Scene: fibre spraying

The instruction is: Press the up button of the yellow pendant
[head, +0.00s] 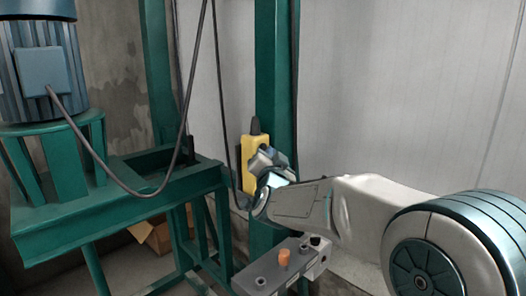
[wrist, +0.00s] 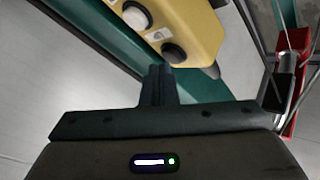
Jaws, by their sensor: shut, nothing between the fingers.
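The yellow pendant (head: 246,178) hangs upright against a green post in the head view, partly hidden by my gripper. In the wrist view, the pendant (wrist: 195,22) fills the upper middle. It shows a white button (wrist: 137,15) and a black button (wrist: 173,52), with small pale labels beside them. The label marks are too small to read, so I cannot tell which is up. My gripper (head: 260,160) is in front of the pendant. In the wrist view, its shut fingers (wrist: 157,70) are just below the black button; I cannot tell whether they touch it.
The green post (head: 272,90) stands behind the pendant. A dark cable (head: 165,185) loops to a blue motor (head: 45,65) on a green frame (head: 110,210) at left. A grey box (head: 270,270) with an orange knob is below my arm. A red part (wrist: 293,65) shows at right in the wrist view.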

